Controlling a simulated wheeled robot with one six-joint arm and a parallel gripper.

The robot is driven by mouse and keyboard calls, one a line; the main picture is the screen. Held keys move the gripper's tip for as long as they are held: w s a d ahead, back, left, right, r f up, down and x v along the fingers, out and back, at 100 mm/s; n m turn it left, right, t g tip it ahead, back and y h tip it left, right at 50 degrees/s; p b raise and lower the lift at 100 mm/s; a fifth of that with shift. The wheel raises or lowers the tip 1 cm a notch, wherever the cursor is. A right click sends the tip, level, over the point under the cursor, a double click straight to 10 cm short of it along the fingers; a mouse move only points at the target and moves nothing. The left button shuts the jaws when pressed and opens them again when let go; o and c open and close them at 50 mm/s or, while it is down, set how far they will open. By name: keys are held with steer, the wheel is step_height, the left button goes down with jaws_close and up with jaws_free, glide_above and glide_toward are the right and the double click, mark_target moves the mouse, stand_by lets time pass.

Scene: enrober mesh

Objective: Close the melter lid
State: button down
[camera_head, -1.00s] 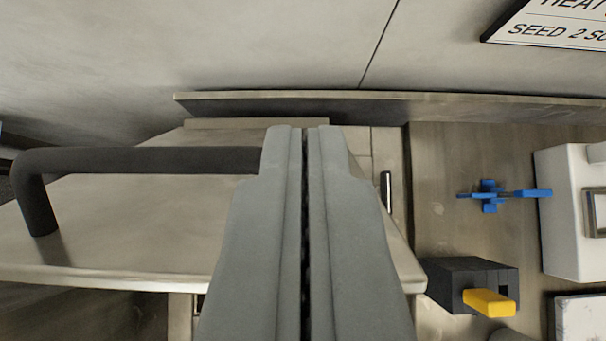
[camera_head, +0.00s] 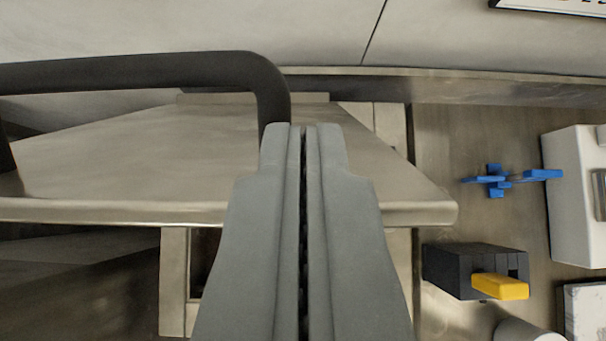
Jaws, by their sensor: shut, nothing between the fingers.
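The melter lid (camera_head: 130,160) is a flat, pale metal plate in the left half of the view. Its near edge stands above the melter body (camera_head: 174,285), with a dark gap under it, so it looks raised and tilted. A dark bar handle (camera_head: 150,72) arches over the lid, its right end bending down beside my fingertips. My gripper (camera_head: 303,130) is shut and empty, pointing away over the right part of the lid. Whether the fingers touch the lid or the handle cannot be told. The fingers hide part of the lid and its near edge.
A metal ledge (camera_head: 480,88) runs along the pale back wall. To the right on the counter are a blue cross-shaped knob (camera_head: 494,180), a white box (camera_head: 572,190), and a black block (camera_head: 455,270) with a yellow lever (camera_head: 500,287). A sign (camera_head: 560,6) hangs at the top right.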

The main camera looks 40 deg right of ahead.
steer(key=s+a+f+t+h, duration=0.4)
steer(key=s+a+f, duration=0.6)
steer(key=f, duration=0.1)
steer(key=s+a+f, duration=0.2)
steer(key=f, duration=0.6)
steer(key=s+a+f, duration=0.2)
steer(key=f, duration=0.6)
steer(key=shift+a+f, duration=0.15)
steer(key=f+v, duration=0.1)
steer(key=v, duration=0.8)
steer(key=shift+s+a, duration=0.25)
steer(key=shift+s, duration=0.1)
stand_by(0.3)
